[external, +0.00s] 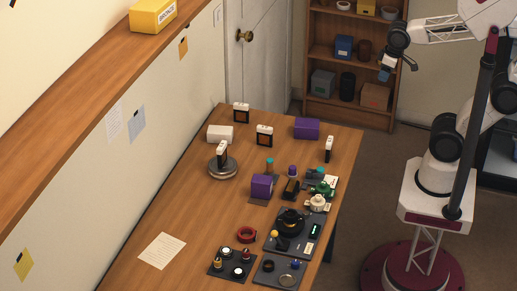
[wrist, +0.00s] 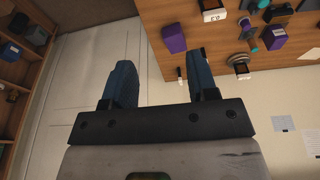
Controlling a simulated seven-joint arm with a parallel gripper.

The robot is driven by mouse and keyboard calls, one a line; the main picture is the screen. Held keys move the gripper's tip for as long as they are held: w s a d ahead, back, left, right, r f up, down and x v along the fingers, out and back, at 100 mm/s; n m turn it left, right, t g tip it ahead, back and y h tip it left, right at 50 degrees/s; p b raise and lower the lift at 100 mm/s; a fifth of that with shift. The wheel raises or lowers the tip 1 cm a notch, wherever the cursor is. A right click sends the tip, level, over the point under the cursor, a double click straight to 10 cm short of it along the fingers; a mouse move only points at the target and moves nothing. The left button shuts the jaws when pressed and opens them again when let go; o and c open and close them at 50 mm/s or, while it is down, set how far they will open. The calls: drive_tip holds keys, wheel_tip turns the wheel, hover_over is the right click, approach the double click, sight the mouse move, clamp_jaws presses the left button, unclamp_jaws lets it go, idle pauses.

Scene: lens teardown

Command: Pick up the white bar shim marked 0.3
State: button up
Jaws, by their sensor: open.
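Several upright pieces with white tops and dark frames stand on the table. One (external: 264,135) is near the table's middle back, and seems to be the white-labelled piece (wrist: 213,15) at the top of the wrist view. Its label looks like 0.3, but is too small to be sure. Similar pieces stand at the far end (external: 241,112), near the right edge (external: 329,148) and on a round grey dish (external: 221,153). My gripper (wrist: 163,70) is open and empty. In the external view my gripper (external: 396,70) is raised high, right of the table and far from these pieces.
A purple box (external: 306,128), a white box (external: 220,133) and another purple block (external: 262,186) stand among the pieces. Black trays (external: 297,232) with small parts fill the near right. A wall runs along the left, and a bookshelf (external: 350,65) stands behind. The table's left middle is mostly clear.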

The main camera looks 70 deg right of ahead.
drive_tip(key=w+a+m+g+y, duration=0.5)
drive_tip(key=w+a+m+y, duration=0.15)
drive_tip(key=m+y, duration=0.25)
drive_tip(key=w+r+m+t+y, duration=0.2)
drive_tip(key=w+r+m+y, duration=0.1)
drive_tip(key=w+m+y, duration=0.7)
drive_tip(key=shift+n+g+h, duration=0.3)
drive_tip(key=shift+n+h, duration=0.1)
drive_tip(key=shift+n, duration=0.5)
drive_tip(key=f, duration=2.1)
drive_tip(key=w+f, duration=0.1)
drive_tip(key=f, duration=1)
drive_tip(key=shift+d, duration=0.25)
drive_tip(key=shift+s, duration=0.1)
